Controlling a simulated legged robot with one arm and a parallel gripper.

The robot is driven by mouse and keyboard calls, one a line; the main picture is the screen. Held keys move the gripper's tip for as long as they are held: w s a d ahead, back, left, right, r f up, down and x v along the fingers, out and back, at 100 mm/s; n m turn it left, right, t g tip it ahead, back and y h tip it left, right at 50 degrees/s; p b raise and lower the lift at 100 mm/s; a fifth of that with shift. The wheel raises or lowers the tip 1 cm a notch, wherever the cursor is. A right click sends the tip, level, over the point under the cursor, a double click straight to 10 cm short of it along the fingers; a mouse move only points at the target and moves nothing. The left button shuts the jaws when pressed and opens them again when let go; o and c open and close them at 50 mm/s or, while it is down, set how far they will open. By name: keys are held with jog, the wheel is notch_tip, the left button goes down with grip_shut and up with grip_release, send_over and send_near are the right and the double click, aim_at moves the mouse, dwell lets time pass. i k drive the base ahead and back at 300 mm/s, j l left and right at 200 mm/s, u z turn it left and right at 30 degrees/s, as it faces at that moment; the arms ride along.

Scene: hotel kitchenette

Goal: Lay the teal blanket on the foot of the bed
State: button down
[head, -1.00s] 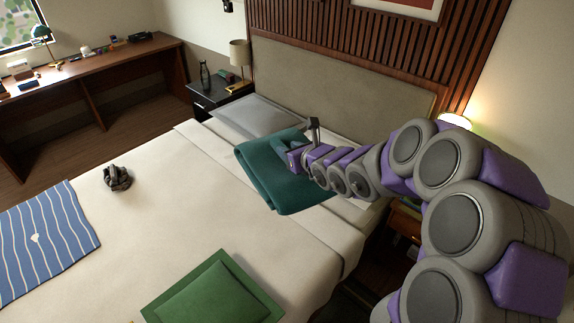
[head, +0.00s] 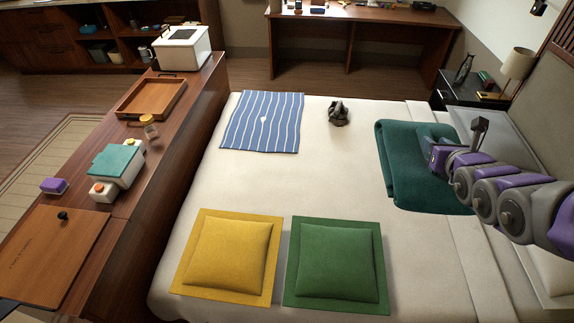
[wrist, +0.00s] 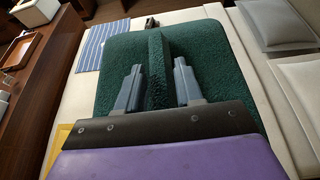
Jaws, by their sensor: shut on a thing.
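The teal blanket (head: 400,180) is a folded, thick dark-teal piece at the head-end side of the bed (head: 240,180), on the right in the head view. My gripper (head: 434,148) is at its right part. In the wrist view, the two fingers of my gripper (wrist: 158,68) are on either side of a raised ridge of the blanket (wrist: 115,75), shut on it. Whether the blanket's underside touches the bed cannot be told. The bed's foot is the left side in the head view, along a wooden bench (head: 150,200).
A blue striped cloth (head: 262,122) lies on the far foot-end part, with a dark crumpled object (head: 338,113) beside it. Yellow (head: 226,255) and green (head: 336,262) cushions lie near the front. The bed's middle is bare. A tray (head: 150,98) and boxes stand on the bench.

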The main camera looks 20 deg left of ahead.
aim_at(246, 181)
jog(key=j+u, duration=0.25)
jog(key=j, duration=0.45)
jog(key=j+u, duration=0.25)
jog(key=j, duration=0.5)
jog(key=i+j, duration=0.1)
jog(key=j, duration=0.6)
